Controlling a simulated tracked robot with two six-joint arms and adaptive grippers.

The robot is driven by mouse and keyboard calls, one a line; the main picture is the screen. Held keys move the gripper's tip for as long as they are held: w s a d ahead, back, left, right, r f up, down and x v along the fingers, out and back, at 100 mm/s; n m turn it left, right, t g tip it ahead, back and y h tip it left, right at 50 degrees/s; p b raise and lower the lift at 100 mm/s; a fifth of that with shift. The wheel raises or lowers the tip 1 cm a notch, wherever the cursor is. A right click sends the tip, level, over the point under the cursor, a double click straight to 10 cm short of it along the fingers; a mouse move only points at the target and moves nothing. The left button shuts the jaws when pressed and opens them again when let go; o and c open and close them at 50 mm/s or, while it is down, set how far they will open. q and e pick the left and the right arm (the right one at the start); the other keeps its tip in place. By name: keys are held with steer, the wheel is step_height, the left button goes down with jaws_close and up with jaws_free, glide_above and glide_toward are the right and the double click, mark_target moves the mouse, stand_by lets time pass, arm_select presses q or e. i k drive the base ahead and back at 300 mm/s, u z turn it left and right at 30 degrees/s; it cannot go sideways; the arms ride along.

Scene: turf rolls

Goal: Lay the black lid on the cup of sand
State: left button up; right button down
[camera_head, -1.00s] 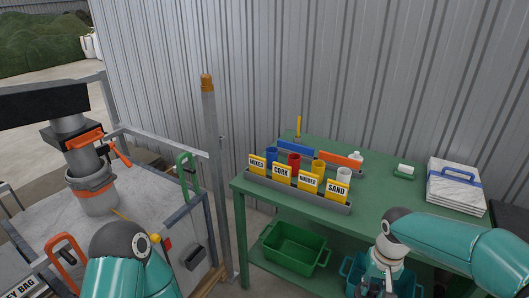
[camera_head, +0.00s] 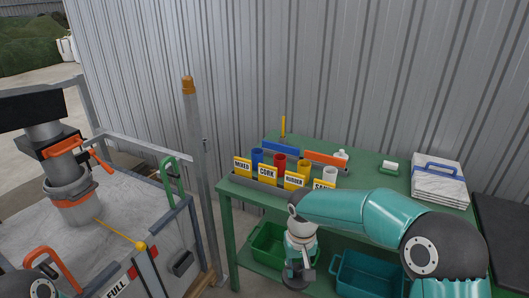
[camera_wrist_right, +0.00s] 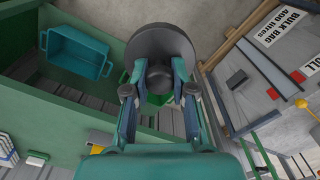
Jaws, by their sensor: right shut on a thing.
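The black lid (camera_wrist_right: 150,38) is a dark round disc with a knob (camera_wrist_right: 160,77) in the right wrist view. My right gripper (camera_wrist_right: 160,88) is shut on this knob. In the head view, my right gripper (camera_head: 297,265) points down with the lid (camera_head: 297,283) below it, in front of the green table. The cup of sand appears to be the whitish cup (camera_head: 330,173) behind the partly covered SAND sign (camera_head: 321,185), at the right end of the row. My right arm hides part of the sign. The cup's inside cannot be made out. My left gripper is out of view.
Blue (camera_head: 257,155), red (camera_head: 280,162) and yellow (camera_head: 304,168) cups stand left of the whitish cup, behind signs in a grey rack (camera_head: 262,187). Green (camera_head: 262,245) and teal (camera_head: 352,275) crates sit below the tabletop. A white stack (camera_head: 438,180) lies at the right.

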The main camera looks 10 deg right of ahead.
mark_target(257, 153)
steer(key=u, duration=0.35)
steer(key=i, duration=1.05)
steer(key=z, duration=0.35)
